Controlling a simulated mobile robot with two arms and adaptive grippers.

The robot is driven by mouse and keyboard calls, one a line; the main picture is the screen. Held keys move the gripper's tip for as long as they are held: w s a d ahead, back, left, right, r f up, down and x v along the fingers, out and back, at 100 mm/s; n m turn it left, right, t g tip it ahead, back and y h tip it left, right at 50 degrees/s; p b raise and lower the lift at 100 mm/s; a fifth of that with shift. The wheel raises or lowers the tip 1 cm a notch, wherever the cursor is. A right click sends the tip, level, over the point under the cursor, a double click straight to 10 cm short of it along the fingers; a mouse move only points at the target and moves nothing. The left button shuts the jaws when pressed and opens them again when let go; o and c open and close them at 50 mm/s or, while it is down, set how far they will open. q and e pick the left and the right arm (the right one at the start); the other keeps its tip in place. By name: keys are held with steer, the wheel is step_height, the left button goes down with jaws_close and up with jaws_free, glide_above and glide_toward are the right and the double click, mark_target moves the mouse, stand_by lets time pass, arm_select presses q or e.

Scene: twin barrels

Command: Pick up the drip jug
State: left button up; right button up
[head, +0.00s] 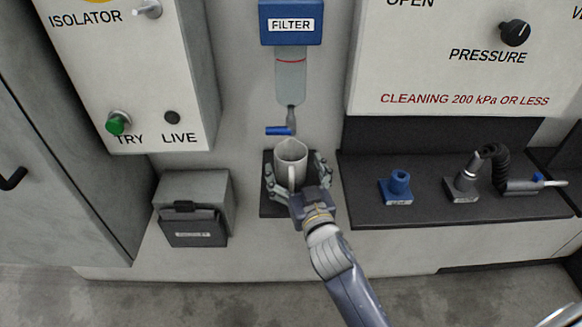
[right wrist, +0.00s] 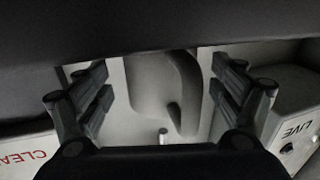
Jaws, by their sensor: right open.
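The drip jug (head: 290,156) is a pale grey jug with a handle on its near side. It stands upright on a dark pad (head: 271,209) below the filter's drain. My right gripper (head: 298,180) is open, with one finger on each side of the jug. In the right wrist view the jug's body and handle (right wrist: 185,90) show between the spread fingers of my right gripper (right wrist: 160,100). I cannot tell whether a finger touches the jug. My left gripper is not in view.
The filter (head: 290,75) with its blue drain lever (head: 279,131) hangs just above the jug. A dark shelf (head: 440,212) at right holds a blue fitting (head: 397,186) and a hose nozzle (head: 463,184). A grey box (head: 194,208) stands at left.

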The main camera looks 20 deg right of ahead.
mark_target(290, 155)
steer(key=shift+w+f, duration=0.15)
steer(key=shift+w, duration=1)
steer(key=shift+s, duration=0.1)
steer(key=c, duration=1.2)
steer(key=shift+r, duration=0.2)
